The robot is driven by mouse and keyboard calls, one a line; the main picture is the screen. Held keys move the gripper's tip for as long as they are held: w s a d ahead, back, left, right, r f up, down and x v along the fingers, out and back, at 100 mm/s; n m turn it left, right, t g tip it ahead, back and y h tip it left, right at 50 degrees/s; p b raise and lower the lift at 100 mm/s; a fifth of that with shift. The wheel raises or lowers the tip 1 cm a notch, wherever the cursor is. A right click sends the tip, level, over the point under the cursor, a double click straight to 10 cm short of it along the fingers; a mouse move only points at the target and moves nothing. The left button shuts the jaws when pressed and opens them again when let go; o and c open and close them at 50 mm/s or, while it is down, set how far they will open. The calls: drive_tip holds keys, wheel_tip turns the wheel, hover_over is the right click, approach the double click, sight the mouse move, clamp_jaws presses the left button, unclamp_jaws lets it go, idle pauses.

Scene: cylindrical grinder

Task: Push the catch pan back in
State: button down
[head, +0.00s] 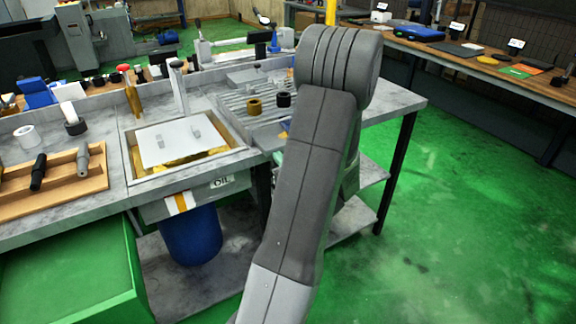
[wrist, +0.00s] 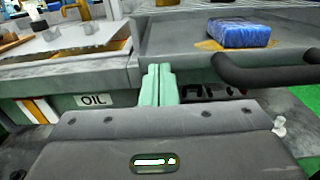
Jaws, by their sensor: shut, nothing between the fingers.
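In the wrist view a shallow grey pan (wrist: 175,38) holds a blue block (wrist: 239,32) on a yellowish stain. It appears to be the catch pan. A dark curved handle (wrist: 265,72) stands out from its front at the right. My gripper (wrist: 158,68) is shut and empty, its pale green fingers pointing at the pan's front, left of the handle. I cannot tell whether the tips touch it. In the head view my arm hides the gripper, the handle and the block.
Left of the pan is a box labelled OIL (head: 222,181) with a white plate (head: 181,141) on top. A blue drum (head: 193,236) stands below. A wooden tray (head: 60,190) with tools lies at the left. Green floor (head: 470,220) is clear at the right.

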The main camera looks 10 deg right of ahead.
sight(271, 150)
drive_tip(key=shift+w+a, duration=0.15)
drive_tip(key=shift+w, duration=0.3)
drive_tip(key=b+x, duration=0.1)
drive_tip(key=x, duration=0.3)
drive_tip(key=shift+w+a, duration=0.15)
drive_tip(key=shift+w, duration=0.1)
